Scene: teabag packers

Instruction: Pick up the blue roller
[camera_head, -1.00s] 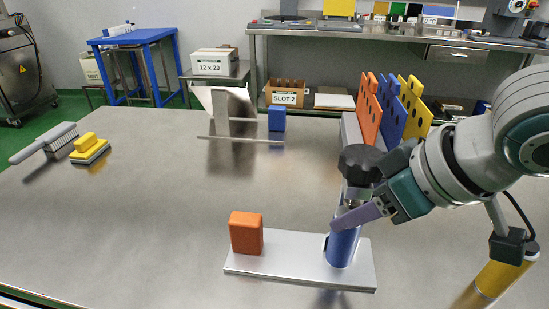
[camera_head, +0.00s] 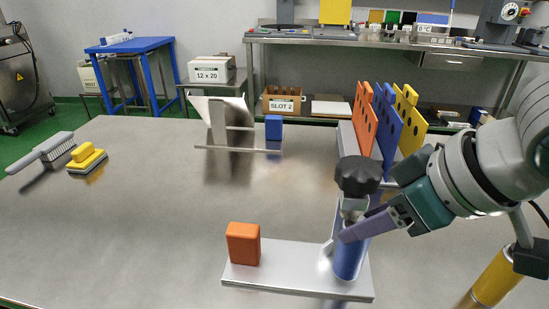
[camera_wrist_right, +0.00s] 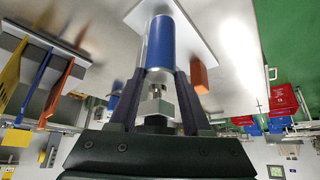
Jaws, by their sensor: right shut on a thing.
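The blue roller (camera_head: 349,263) stands nearly upright at the right end of a flat metal plate (camera_head: 292,268), and a black knob (camera_head: 357,174) on a metal stem rises above it. My right gripper (camera_head: 340,238) reaches in from the right and is shut on the blue roller. In the right wrist view the two dark fingers flank the blue roller (camera_wrist_right: 160,50). The roller's lower end appears to be at the plate, and I cannot tell whether it touches. My left gripper is not in view.
An orange block (camera_head: 243,244) stands on the plate's left end. Orange, blue and yellow perforated panels (camera_head: 386,120) stand behind my right arm. A yellow cylinder (camera_head: 495,277) is at the lower right. A brush (camera_head: 55,148) and a yellow-handled scrubber (camera_head: 86,157) lie far left.

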